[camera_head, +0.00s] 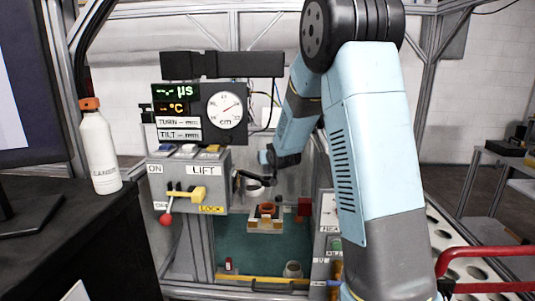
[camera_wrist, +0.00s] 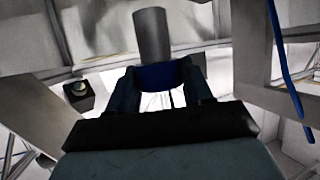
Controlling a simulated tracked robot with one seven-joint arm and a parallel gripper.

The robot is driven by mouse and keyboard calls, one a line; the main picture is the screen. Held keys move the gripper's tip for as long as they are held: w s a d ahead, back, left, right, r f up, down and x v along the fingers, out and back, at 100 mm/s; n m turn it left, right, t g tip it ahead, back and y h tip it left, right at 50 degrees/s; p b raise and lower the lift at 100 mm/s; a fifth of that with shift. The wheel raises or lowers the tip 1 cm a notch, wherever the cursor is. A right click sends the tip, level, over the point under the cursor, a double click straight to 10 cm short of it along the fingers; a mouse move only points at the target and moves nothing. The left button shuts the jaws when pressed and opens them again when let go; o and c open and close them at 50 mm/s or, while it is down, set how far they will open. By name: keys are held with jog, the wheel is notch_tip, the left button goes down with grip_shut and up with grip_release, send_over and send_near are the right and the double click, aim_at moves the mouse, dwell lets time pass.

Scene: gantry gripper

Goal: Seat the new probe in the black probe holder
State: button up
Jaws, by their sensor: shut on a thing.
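My gripper (camera_wrist: 160,90) is shut on a grey cylinder with a blue band, which I take as the new probe (camera_wrist: 152,35). The blue band sits between the two dark fingers, and the grey part sticks out beyond them. In the head view my gripper (camera_head: 276,160) hangs beside the instrument stand, and the held probe cannot be made out clearly there. A black arm-like piece (camera_head: 243,176) juts from the stand just below and left of my gripper. It may be the black probe holder, but I cannot tell surely. Whether the probe touches it is unclear.
The control box (camera_head: 190,178) with a yellow lever and red knob (camera_head: 165,219) stands left. A tray with an orange ring (camera_head: 267,209) lies below my gripper. A white bottle (camera_head: 98,147) stands on the left desk. A blue cable (camera_wrist: 279,55) hangs at the right in the wrist view.

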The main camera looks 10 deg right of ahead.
aim_at(268, 173)
jog(key=shift+f, duration=0.75)
jog(key=shift+f, duration=2.85)
dwell(1.5)
jog(key=o, duration=1.2)
jog(key=shift+s, duration=0.1)
jog(key=v, duration=1.3)
jog(key=shift+s, duration=0.3)
jog(key=shift+r, duration=0.15)
